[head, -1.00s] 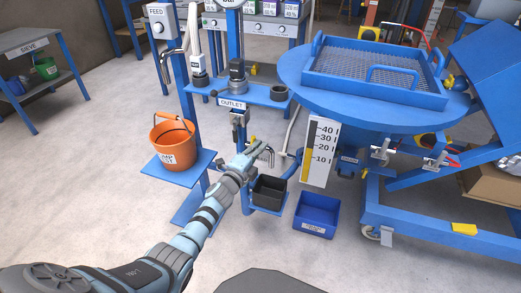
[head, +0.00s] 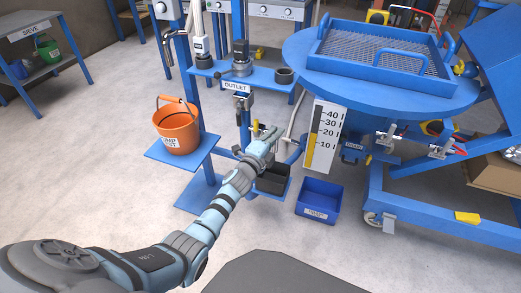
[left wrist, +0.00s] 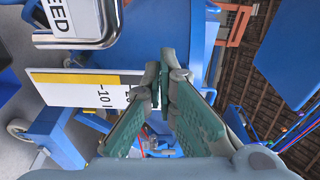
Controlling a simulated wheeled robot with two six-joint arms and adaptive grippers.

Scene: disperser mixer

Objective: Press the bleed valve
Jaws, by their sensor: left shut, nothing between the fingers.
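My left gripper (head: 266,137) is shut and empty, reaching in from the lower left in front of the blue stand. It overlaps a small yellow part (head: 256,128) below the outlet fitting (head: 243,103); I cannot tell whether they touch. In the left wrist view, the shut fingers (left wrist: 163,66) point toward a blue surface. A white label plate (left wrist: 75,17) ending in "EED" shows at the upper left beside a metal bar; the start of its word is cut off. The bleed valve itself cannot be clearly made out. My right gripper is not in view.
A level scale (head: 322,140) stands right of the gripper, below the round blue table (head: 300,62). A black bin (head: 272,180) is just below the gripper, and a blue bin (head: 318,200) is on the floor. An orange bucket (head: 177,130) sits at left.

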